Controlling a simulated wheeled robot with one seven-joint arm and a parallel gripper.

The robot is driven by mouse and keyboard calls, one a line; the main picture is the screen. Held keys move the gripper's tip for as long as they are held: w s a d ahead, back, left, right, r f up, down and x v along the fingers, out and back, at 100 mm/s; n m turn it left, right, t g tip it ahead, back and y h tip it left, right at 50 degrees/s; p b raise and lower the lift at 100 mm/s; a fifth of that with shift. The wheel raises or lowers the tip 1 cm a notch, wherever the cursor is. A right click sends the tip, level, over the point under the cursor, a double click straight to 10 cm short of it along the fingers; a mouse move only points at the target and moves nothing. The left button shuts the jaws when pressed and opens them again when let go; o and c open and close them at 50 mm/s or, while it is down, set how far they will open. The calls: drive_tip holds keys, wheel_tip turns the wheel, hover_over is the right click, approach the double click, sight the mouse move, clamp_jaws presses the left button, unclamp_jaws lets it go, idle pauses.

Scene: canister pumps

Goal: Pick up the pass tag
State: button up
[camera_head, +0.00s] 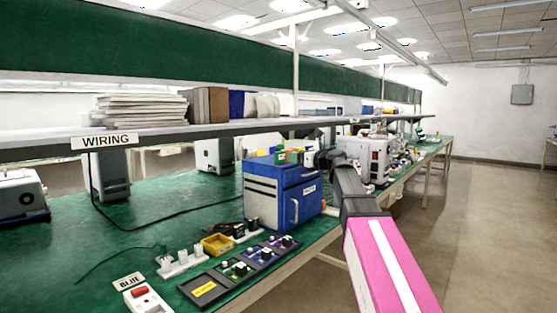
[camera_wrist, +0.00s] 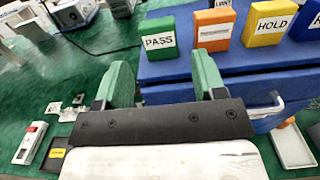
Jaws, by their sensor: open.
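The pass tag (camera_wrist: 159,38) is a green block with a white label reading PASS. It stands upright on top of the blue cabinet (camera_head: 292,196), near its left end in the wrist view. It also shows small and green in the head view (camera_head: 281,157). My gripper (camera_wrist: 162,80) is open, with green finger pads spread wide and nothing between them. In the wrist view the tag appears beyond the fingertips, roughly centred between them, and apart from them. In the head view my gripper is small and dark, just right of the cabinet top.
An orange tag (camera_wrist: 212,30), a yellow HOLD tag (camera_wrist: 268,23) and a partly cropped blue tag (camera_wrist: 313,27) stand right of the pass tag. A shelf (camera_head: 240,130) runs behind the cabinet.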

sight(282, 155)
drive_tip(key=x, duration=0.9)
drive_tip(key=shift+a+f, duration=0.2)
drive_tip(key=c, duration=0.7)
